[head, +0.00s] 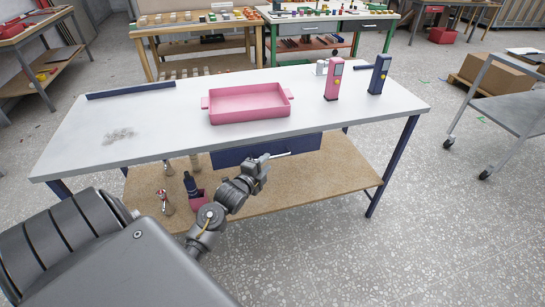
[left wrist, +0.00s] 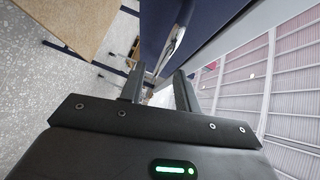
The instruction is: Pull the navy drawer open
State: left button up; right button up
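The navy drawer (head: 300,143) hangs under the front edge of the white-topped workbench, and no gap around its front can be made out. Its silver bar handle (head: 283,155) shows just right of my left gripper (head: 264,163), which partly covers the drawer front. In the left wrist view the navy drawer front (left wrist: 158,25) fills the top middle, with the handle (left wrist: 176,42) running down towards the space between my fingers (left wrist: 158,88). The fingers are apart. Contact with the handle cannot be made out. My right gripper is not in view.
On the white tabletop (head: 170,125) stand a pink tray (head: 248,115), a pink device (head: 333,80) and a navy device (head: 379,74). A brown lower shelf (head: 300,190) holds a dark bottle (head: 190,184) and other small items.

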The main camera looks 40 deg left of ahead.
aim_at(272, 157)
pick_arm(q)
jog(key=x, duration=0.5)
jog(key=shift+w, duration=0.1)
grip_shut()
